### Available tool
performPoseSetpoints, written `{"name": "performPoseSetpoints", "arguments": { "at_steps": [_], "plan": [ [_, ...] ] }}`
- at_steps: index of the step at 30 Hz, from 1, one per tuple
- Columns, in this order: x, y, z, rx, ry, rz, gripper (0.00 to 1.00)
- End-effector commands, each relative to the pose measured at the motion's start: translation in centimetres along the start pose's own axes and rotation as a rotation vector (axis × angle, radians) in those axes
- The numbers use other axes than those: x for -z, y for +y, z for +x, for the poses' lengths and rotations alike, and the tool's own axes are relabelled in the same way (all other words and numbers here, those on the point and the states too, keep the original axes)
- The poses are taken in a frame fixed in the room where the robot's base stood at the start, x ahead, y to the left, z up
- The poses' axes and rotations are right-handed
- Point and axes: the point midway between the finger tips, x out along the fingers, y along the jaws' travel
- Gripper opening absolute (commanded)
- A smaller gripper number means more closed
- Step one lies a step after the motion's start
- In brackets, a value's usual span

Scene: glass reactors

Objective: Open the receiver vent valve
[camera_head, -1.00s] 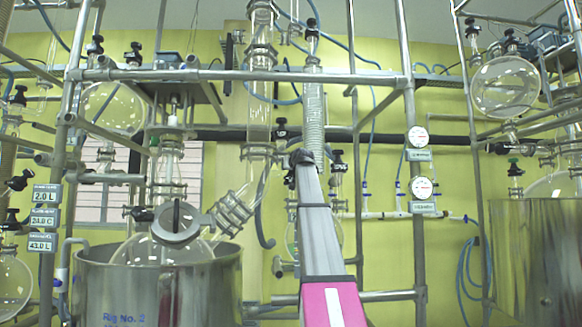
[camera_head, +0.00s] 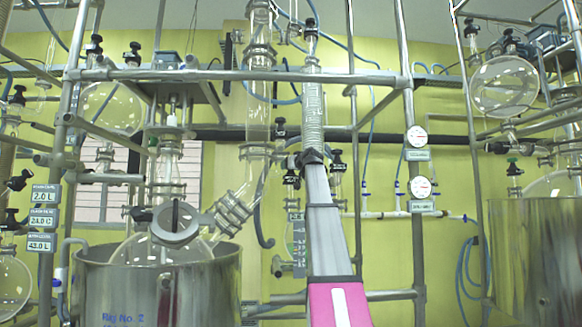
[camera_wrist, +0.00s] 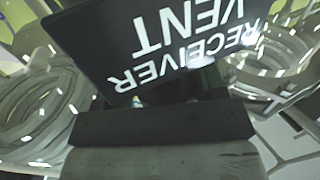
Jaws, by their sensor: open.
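A black label plate reading "RECEIVER VENT" (camera_wrist: 180,45) fills the upper middle of the wrist view, upside down and very close. The valve it names is not clearly visible there; the plate and a dark bar cover the area behind it. In the head view my gripper (camera_head: 313,157) is a small dark shape at the end of my raised arm, just below the coiled glass condenser. Black valve knobs (camera_head: 280,129) and (camera_head: 337,156) show on either side of it; I cannot tell which is the vent. The jaws are open, and I see nothing held.
Clear ribbed glassware (camera_wrist: 38,105) stands close on the left of the wrist view. In the head view a steel vessel (camera_head: 160,285) with a glass reactor is at left. Metal frame pipes (camera_head: 240,75) cross above, and two round gauges (camera_head: 418,137) are at right.

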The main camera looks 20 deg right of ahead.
Motion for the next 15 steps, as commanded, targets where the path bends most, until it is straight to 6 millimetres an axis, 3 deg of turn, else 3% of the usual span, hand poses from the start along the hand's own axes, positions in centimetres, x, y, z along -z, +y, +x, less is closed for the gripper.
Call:
{"name": "performPoseSetpoints", "arguments": {
  "at_steps": [1,15],
  "plan": [
    [1.2,-0.2,-0.6,0.001,0.03,0.017,0.7],
    [0.8,-0.3,-5.1,0.001,0.027,0.013,0.7]
  ]
}}
